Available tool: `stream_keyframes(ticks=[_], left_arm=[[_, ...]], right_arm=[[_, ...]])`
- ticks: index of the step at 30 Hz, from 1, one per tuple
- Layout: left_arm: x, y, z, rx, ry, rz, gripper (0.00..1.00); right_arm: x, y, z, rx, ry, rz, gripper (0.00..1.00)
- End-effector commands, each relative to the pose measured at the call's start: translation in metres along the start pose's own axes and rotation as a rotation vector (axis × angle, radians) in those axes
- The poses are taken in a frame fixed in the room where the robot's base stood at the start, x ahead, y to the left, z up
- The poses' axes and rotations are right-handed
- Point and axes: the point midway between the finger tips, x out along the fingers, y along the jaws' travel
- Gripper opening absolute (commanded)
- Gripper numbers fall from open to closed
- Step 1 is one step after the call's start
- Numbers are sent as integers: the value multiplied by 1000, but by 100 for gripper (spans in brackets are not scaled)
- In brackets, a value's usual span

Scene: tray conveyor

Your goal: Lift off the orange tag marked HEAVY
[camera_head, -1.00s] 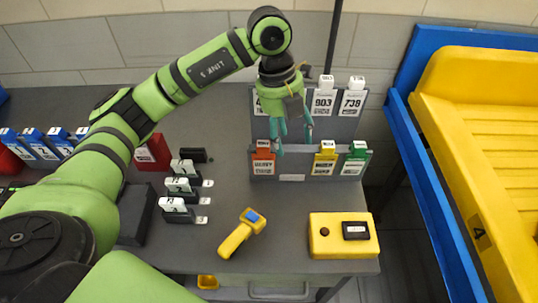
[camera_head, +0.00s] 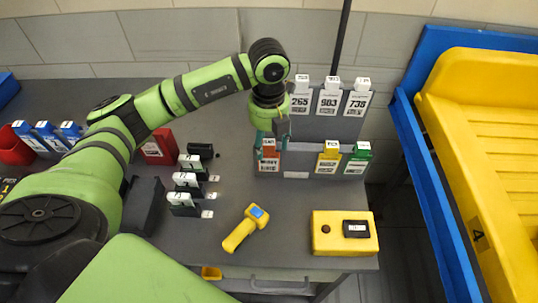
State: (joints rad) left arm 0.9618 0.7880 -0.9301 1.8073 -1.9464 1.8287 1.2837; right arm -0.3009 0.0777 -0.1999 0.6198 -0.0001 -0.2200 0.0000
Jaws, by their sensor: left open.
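The orange tag (camera_head: 269,162) hangs at the left end of the lower row of the grey tag rack (camera_head: 297,160). It has an orange-red top and a white label; its print is too small to read surely. My left gripper (camera_head: 271,143) points down over this tag, its teal fingers apart, one at each side of the tag's top. It is open, and I cannot tell whether the fingers touch the tag. A yellow tag (camera_head: 328,158) and a green tag (camera_head: 358,158) hang farther right in the same row. My right gripper is not in view.
White tags (camera_head: 329,98) hang in the rack's upper row, close to my left wrist. A yellow scanner (camera_head: 245,228) and a yellow box (camera_head: 343,233) lie in front on the grey table. Black holders (camera_head: 187,182) stand left. A yellow tray (camera_head: 480,130) is right.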

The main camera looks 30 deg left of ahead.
Motion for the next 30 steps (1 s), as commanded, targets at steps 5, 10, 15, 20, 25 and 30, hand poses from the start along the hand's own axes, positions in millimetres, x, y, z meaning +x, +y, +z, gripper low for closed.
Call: stream_keyframes(ticks=[5, 10, 15, 20, 25, 30], left_arm=[[0, 0, 0, 0, 0, 0, 7], [0, 0, 0, 0, 0, -1, 0], [-1, 0, 0, 0, 0, -1, 0], [-6, -1, 0, 0, -1, -3, 0], [-24, -1, -1, 1, -4, -5, 0], [-54, -2, -3, 2, -5, -5, 0]], right_arm=[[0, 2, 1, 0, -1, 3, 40], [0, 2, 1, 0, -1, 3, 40], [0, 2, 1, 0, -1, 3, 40], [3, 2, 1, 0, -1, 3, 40], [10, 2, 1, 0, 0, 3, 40], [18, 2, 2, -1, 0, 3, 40]])
